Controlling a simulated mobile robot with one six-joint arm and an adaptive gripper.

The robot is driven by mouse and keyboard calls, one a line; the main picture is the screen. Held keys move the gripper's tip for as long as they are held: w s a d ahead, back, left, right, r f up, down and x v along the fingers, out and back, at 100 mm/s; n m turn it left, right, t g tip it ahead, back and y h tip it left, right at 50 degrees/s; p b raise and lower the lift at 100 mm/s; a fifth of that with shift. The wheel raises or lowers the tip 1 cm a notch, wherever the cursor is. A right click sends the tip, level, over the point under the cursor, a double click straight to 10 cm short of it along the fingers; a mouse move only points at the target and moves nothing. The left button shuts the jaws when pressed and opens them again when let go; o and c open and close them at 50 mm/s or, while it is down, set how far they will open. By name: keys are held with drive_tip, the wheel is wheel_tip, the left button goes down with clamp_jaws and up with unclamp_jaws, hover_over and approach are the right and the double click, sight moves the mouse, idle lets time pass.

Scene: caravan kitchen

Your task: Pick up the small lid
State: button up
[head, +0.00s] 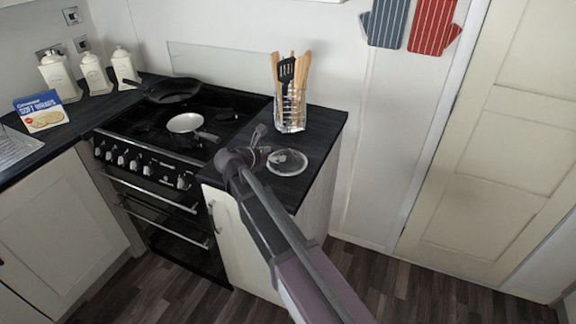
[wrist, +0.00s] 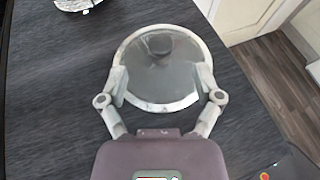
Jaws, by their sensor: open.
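The small lid is a round clear disc with a pale rim and a dark knob; it lies flat on the dark worktop at the right of the cooker (head: 288,162). In the wrist view the lid (wrist: 150,88) fills the space between my fingers, its knob beyond the fingertips. My gripper (wrist: 162,84) is open, with one finger overlapping each side of the lid's near half. In the head view my gripper (head: 263,142) shows just left of the lid. I cannot tell whether the fingers touch the rim or how high they are.
A clear holder with wooden and black utensils (head: 290,110) stands behind the lid. A small pan (head: 185,122) and a dark frying pan (head: 174,90) sit on the cooker (head: 220,108). The worktop (head: 322,128) has a front edge and a right edge near the lid.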

sight(286, 152)
drive_tip(key=shift+w+d+f, duration=0.15)
drive_tip(key=shift+w+d, duration=0.1)
drive_tip(key=shift+w, duration=0.05)
drive_tip(key=shift+b+x, duration=1.05)
drive_tip(key=shift+x, duration=1.55)
clamp_jaws()
